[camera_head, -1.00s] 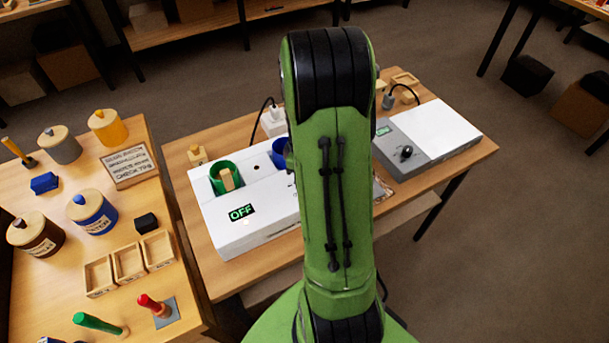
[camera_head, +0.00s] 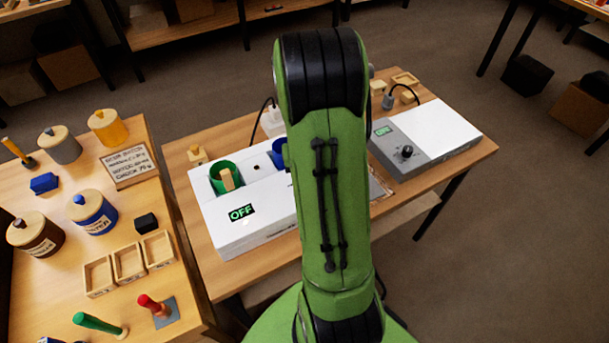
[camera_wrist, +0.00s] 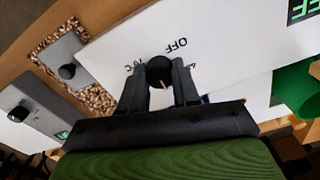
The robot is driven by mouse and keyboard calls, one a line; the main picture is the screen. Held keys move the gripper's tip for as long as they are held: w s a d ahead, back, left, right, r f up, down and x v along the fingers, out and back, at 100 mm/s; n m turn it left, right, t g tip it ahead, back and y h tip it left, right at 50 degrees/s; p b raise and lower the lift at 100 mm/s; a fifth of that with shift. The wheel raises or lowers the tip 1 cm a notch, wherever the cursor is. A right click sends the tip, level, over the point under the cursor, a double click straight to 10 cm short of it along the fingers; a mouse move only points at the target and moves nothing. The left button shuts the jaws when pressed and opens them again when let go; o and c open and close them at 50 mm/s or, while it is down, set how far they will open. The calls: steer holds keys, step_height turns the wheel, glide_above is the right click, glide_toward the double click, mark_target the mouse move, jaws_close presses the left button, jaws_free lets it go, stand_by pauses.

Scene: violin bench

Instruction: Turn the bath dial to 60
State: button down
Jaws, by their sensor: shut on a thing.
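The bath is a white box (camera_head: 253,229) with a green-lit display (camera_head: 241,212) reading OFF. Its black dial (camera_wrist: 159,70) shows in the wrist view, with the printed word OFF beside it and other marks partly hidden. My gripper (camera_wrist: 160,83) has one finger on each side of the dial and is shut on it. A light pointer line shows on the dial, but I cannot tell which mark it points to. In the head view my green arm hides the dial and the gripper.
A green pot (camera_head: 224,177) with a wooden piece and a blue pot (camera_head: 278,152) sit in the bath. A grey and white device (camera_head: 426,136) with its own black knob (camera_head: 406,152) stands to the right. Jars (camera_head: 92,212) and trays crowd the left table.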

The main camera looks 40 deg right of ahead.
steer(key=m, duration=0.5)
steer(key=shift+r+m, duration=0.1)
steer(key=shift+m, duration=0.2)
steer(key=m, duration=0.5)
steer(key=shift+m, duration=0.4)
steer(key=shift+d, duration=0.1)
steer(key=c, duration=0.8)
jaws_free()
step_height(320, 180, up, 16)
steer(key=p, duration=0.4)
